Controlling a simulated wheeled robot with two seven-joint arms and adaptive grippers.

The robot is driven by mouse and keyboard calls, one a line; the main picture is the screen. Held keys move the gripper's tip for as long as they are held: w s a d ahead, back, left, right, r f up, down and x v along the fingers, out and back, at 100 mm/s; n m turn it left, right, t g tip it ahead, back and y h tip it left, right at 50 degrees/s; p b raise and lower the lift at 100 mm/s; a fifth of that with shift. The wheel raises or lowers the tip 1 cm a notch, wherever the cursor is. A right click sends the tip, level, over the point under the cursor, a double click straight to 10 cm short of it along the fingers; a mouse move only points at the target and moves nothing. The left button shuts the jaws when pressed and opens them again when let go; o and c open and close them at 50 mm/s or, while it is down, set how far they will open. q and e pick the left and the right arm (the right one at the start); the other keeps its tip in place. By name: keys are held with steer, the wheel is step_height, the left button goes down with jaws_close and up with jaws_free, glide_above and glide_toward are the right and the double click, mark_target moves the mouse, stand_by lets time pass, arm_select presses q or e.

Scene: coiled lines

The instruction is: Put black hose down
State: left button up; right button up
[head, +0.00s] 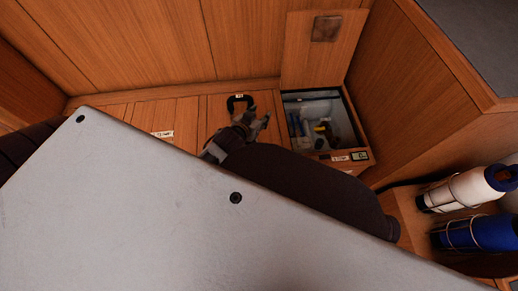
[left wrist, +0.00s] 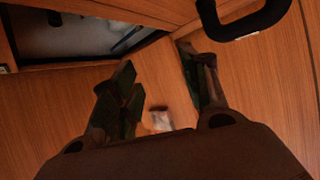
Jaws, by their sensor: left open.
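The black hose (head: 240,99) is a small dark loop with a white tag, lying on the wooden bench top in the head view. It also shows as a thick black loop (left wrist: 243,22) at the top right of the left wrist view, cut off by the frame edge. My left gripper (head: 256,121) is just in front of the loop and slightly right of it in the head view. Its fingers (left wrist: 160,70) are spread with a gap between them, and no hose lies in that gap. My right gripper is not in view.
An open locker (head: 335,153) with several small items inside is right of my left gripper, its lid (head: 305,55) raised behind. A white bottle (head: 455,190) and a blue bottle (head: 475,233) sit in wire holders at the right. Wooden walls enclose the bench.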

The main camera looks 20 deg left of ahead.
arm_select(q)
steer(key=s+d+f+g+h, duration=0.1)
steer(key=s+d+f+g, duration=0.1)
steer(key=s, duration=0.3)
steer(key=s+d+f+m+g, duration=0.1)
steer(key=s+d+f+g, duration=0.1)
steer(key=s, duration=0.3)
steer(key=s+d+f+g+h, duration=0.1)
steer(key=s+d+f+g, duration=0.1)
steer(key=s, duration=0.3)
steer(key=shift+s+d+f+m+g+h, duration=0.2)
steer(key=shift+d+f+m+g+h, duration=0.15)
steer(key=shift+d+g, duration=0.2)
steer(key=shift+s+d, duration=0.35)
steer(key=shift+s, duration=0.1)
steer(key=shift+a, duration=0.15)
